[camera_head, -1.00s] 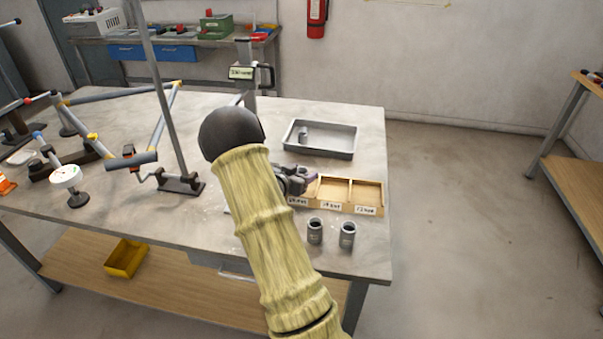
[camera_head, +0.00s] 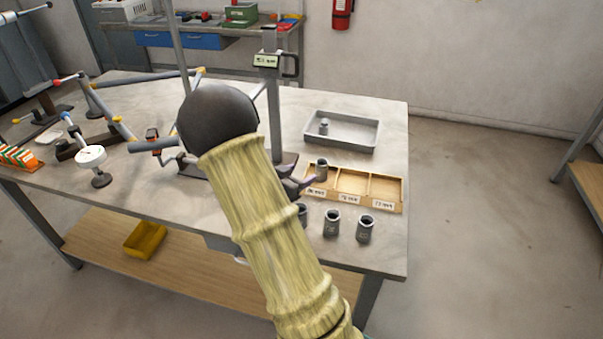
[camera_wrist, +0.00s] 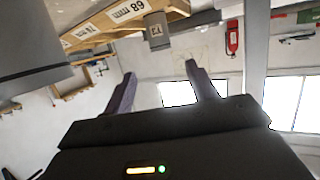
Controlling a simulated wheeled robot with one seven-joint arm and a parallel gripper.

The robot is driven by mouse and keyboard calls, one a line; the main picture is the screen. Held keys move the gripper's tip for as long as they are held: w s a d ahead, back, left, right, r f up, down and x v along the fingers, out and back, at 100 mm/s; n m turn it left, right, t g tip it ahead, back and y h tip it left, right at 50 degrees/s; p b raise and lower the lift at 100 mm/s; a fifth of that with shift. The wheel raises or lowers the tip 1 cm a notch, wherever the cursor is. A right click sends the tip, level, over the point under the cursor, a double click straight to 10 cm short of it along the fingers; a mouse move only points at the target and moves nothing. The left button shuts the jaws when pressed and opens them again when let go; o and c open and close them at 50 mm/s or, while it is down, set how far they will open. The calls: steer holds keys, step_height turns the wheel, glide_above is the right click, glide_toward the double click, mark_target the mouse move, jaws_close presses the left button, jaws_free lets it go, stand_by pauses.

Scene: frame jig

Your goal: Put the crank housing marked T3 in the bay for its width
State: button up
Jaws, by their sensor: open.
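A grey crank housing (camera_head: 321,169) stands upright in the left bay of the wooden bay box (camera_head: 352,200). In the wrist view, which is upside down, this housing (camera_wrist: 178,41) bears a label that seems to read T3, beside a bay label that seems to read 68 mm. My gripper (camera_head: 303,175) is open and empty, just left of the housing. Its purple fingers (camera_wrist: 160,74) are apart, with clear space between them and the housing. Two more housings, one (camera_head: 332,223) and another (camera_head: 366,229), stand in front of the box; a third is partly hidden by my arm.
A grey tray (camera_head: 358,146) behind the box holds another small housing (camera_head: 324,127). A gauge with a digital display (camera_head: 267,61) stands behind my arm. A dial gauge (camera_head: 91,157) and jointed frame tubes fill the table's left side. The middle and right bays are empty.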

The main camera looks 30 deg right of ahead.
steer(key=shift+a, duration=0.1)
stand_by(0.3)
steer(key=a+n+t+y, duration=0.1)
steer(key=a+y, duration=0.1)
steer(key=w+a+n+t+y, duration=0.1)
steer(key=a+y, duration=0.1)
steer(key=a, duration=0.1)
steer(key=w+a+n+t+y, duration=0.1)
steer(key=a+n, duration=0.1)
steer(key=shift+w+a+y, duration=0.2)
steer(key=shift+a+y, duration=0.05)
steer(key=shift+y, duration=0.15)
steer(key=s+a+n+g+y, duration=0.1)
steer(key=s+a+n+y, duration=0.65)
steer(key=a, duration=0.55)
steer(key=s+a+n+g, duration=0.2)
steer(key=s+n+g, duration=0.1)
steer(key=s, duration=0.8)
steer(key=shift+s+r+g, duration=0.3)
steer(key=shift+r+g, duration=0.15)
steer(key=shift+g, duration=0.05)
steer(key=shift+y, duration=0.25)
steer(key=w+p+v, duration=0.2)
steer(key=p+v, duration=0.8)
steer(key=shift+r+p, duration=0.4)
steer(key=shift+r, duration=0.15)
